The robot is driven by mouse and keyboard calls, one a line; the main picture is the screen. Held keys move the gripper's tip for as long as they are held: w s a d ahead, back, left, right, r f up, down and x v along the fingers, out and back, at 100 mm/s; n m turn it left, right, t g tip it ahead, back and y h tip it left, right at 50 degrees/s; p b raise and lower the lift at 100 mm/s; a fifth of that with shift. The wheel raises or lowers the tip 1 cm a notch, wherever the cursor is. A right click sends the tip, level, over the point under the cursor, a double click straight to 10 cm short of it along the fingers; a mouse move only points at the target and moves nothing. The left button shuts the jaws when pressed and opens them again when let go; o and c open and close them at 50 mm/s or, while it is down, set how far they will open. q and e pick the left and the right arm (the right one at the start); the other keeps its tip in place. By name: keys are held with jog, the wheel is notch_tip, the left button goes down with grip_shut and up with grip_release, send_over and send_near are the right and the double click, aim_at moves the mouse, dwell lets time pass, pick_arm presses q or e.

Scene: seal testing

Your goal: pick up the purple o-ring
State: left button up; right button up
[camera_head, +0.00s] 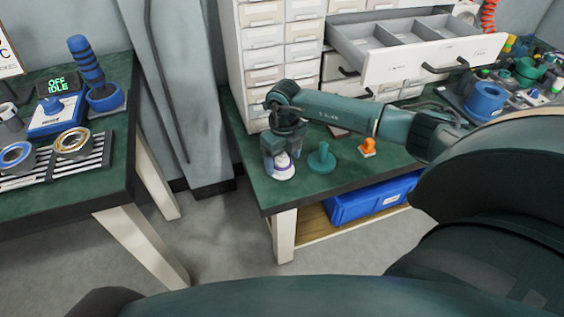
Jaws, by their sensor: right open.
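My right gripper (281,158) points down over the near left part of the right-hand green workbench. Its jaws are open, with one finger on each side of a small white stand (283,173). A purple band, which looks like the purple o-ring (281,162), shows around the upper part of this stand between the fingers. The fingers partly hide it, and I cannot tell whether they touch it. My left gripper is not in view.
A green peg stand (321,158) and a small orange piece (367,147) stand just right of the gripper. A white drawer cabinet (262,62) with an open drawer (430,62) rises behind. A blue bin (375,198) sits below. Another bench (105,190) stands left, across a floor gap.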

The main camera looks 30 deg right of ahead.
dwell(0.3)
jog(key=c, duration=1.1)
jog(key=shift+r, duration=0.1)
notch_tip(320, 180, up, 10)
jog(key=shift+f+p, duration=0.1)
jog(key=shift+p, duration=0.75)
jog(key=shift+r+p, duration=0.3)
jog(key=shift+r, duration=0.35)
jog(key=shift+r+p, duration=2.35)
jog(key=shift+r, duration=0.75)
